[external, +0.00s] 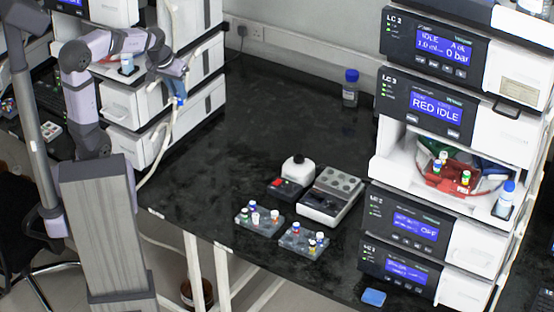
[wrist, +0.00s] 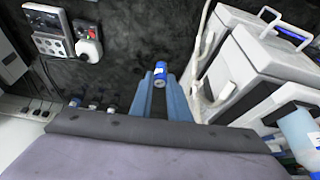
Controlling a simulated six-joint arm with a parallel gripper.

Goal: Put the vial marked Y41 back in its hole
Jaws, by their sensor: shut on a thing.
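My gripper (wrist: 160,88) has blue fingers and is shut on a small vial (wrist: 160,72) with blue and white on it; its marking is too small to read. In the external view my gripper (external: 179,98) hangs in the air at the left, by the stacked white units. Two small racks with vials, the left rack (external: 244,220) and the right rack (external: 293,243), stand on the bench's front part. A red tray (external: 440,183) with several vials sits in the open bay of the right stack. I cannot tell which hole is Y41's.
A grey device (external: 329,195) and a white-topped unit (external: 298,168) stand behind the racks. A blue-capped bottle (external: 350,90) stands at the back. A blue block (external: 373,297) lies near the front edge. The left-middle bench (external: 245,140) is clear. Tubes hang beside my gripper.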

